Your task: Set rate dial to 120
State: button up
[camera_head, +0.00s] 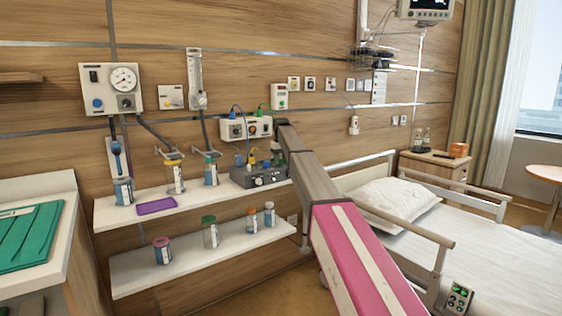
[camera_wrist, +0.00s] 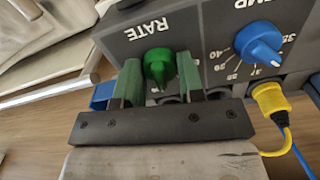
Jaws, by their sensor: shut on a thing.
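In the wrist view the green rate dial (camera_wrist: 158,66) sits on a dark grey panel (camera_wrist: 195,30), under the label RATE, which appears upside down. My gripper (camera_wrist: 160,75) is shut on the dial, with one green-tinted finger on each side. The dial's scale numbers are hidden, so I cannot read its setting. In the head view the dark grey console (camera_head: 246,180) stands on the upper shelf, with my arm reaching toward it from the right. The gripper's hold on the dial is not clear there.
A blue TEMP dial (camera_wrist: 260,46) with a numbered scale is close beside the rate dial. Jars and a purple tray (camera_head: 157,206) share the upper shelf (camera_head: 115,217). The bed (camera_head: 480,255) is at right.

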jog(key=m, duration=1.1)
jog(key=shift+m, duration=0.4)
dwell(0.3)
jog(key=o, duration=0.9)
jog(key=shift+r, duration=0.15)
notch_tip(320, 180, up, 10)
jog(key=shift+r, duration=0.25)
